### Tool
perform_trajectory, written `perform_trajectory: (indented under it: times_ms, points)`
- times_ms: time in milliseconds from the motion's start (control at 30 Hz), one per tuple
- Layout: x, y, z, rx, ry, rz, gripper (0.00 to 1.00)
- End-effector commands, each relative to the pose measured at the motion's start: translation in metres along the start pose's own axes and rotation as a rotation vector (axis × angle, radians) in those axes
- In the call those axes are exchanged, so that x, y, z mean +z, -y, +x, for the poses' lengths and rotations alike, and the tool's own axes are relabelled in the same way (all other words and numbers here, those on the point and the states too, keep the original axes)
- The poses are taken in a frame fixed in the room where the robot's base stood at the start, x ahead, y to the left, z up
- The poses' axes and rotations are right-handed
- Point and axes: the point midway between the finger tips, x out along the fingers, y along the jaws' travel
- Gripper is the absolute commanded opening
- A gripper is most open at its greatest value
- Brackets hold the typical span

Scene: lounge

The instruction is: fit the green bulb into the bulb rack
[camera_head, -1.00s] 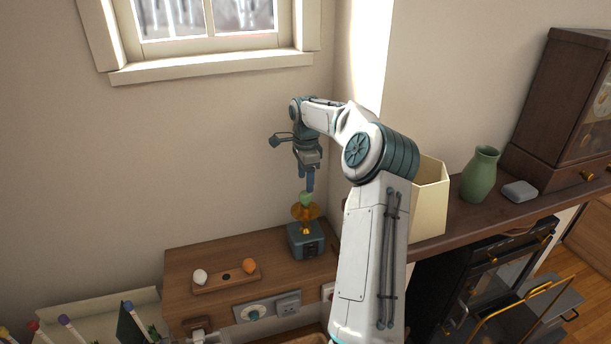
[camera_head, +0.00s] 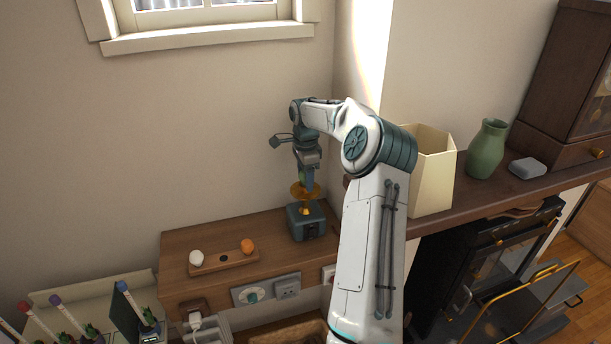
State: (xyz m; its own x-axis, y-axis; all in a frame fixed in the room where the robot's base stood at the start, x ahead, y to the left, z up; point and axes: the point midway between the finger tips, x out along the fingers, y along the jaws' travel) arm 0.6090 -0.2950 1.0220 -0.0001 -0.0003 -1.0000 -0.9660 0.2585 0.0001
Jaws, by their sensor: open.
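The bulb rack (camera_head: 224,264) is a low wooden block on the wooden cabinet, holding a white bulb (camera_head: 196,257) at its left and an orange bulb (camera_head: 248,246) at its right. A dark empty hole shows between them. My gripper (camera_head: 306,183) points down, with its open fingers just over the brass dish (camera_head: 305,195) on a blue-grey box (camera_head: 306,223). The green bulb is mostly hidden at the fingers above the dish; I cannot tell whether they touch it.
The cabinet top (camera_head: 262,223) is clear between the rack and the blue-grey box.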

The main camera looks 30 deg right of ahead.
Motion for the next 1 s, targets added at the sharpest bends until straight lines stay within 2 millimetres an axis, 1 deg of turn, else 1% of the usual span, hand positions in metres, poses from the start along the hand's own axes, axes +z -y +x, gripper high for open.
perform_trajectory:
  times_ms: [33, 67, 100, 200, 467, 1000]
  points:
    - [0.0, 0.0, 0.0, 0.0, 0.0, 0.0, 0.6]
    - [0.0, 0.0, 0.0, 0.0, 0.0, 0.0, 0.52]
    - [0.0, 0.0, 0.0, 0.0, 0.0, 0.0, 0.41]
    - [0.0, 0.0, 0.0, 0.0, 0.0, 0.0, 0.16]
    - [0.0, 0.0, -0.003, 0.0, 0.0, 0.0, 0.16]
    - [0.0, 0.0, -0.025, -0.001, 0.0, 0.001, 0.16]
